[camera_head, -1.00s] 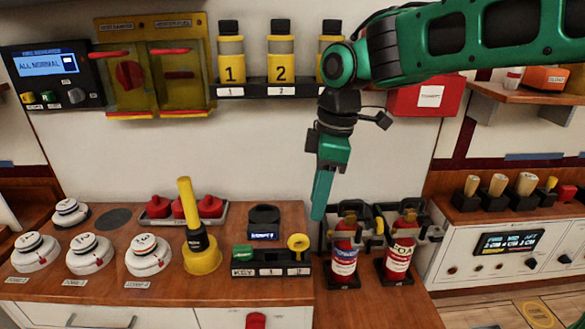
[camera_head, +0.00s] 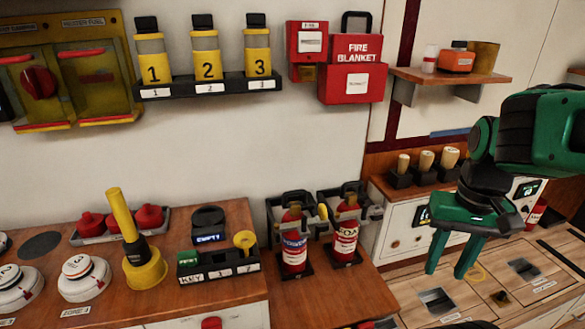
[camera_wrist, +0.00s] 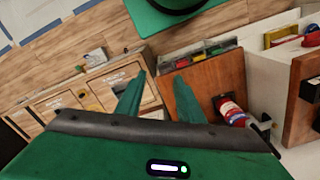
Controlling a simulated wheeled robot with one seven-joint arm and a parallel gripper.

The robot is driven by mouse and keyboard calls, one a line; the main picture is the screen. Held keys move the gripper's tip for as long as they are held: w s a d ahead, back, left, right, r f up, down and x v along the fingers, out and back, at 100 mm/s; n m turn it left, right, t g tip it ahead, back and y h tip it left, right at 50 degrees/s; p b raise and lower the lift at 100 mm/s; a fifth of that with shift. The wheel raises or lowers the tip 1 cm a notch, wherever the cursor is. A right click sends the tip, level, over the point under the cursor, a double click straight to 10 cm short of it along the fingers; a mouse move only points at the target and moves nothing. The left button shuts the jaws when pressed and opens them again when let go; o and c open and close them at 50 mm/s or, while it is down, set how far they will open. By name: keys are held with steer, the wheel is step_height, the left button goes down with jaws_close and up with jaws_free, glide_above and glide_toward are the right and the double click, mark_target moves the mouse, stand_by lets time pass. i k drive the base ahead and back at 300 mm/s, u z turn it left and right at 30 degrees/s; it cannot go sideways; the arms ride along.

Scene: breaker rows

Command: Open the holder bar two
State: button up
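Two black holders stand side by side on the wooden counter. The left holder (camera_head: 277,207) has a red extinguisher with a blue label (camera_head: 294,245) in it, and the right holder (camera_head: 328,195) has a red extinguisher marked FOAM (camera_head: 346,238). Their bars are too small to tell whether they are open or shut. My gripper (camera_head: 447,270) hangs to the right of the holders, fingers down, apart from them. The wrist view shows its two green fingers (camera_wrist: 159,80) spread with nothing between them. An extinguisher (camera_wrist: 231,110) shows to the right of the fingers there.
A yellow plunger-like handle (camera_head: 135,245), white round detectors (camera_head: 85,278) and a key rack (camera_head: 218,268) stand on the counter at left. Floor hatches (camera_head: 440,300) lie below my gripper.

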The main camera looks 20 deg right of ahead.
mark_target(360, 214)
steer(key=z, duration=0.7)
steer(key=k, duration=1.3)
steer(key=u, duration=0.6)
steer(key=i, duration=1)
steer(key=z, duration=0.05)
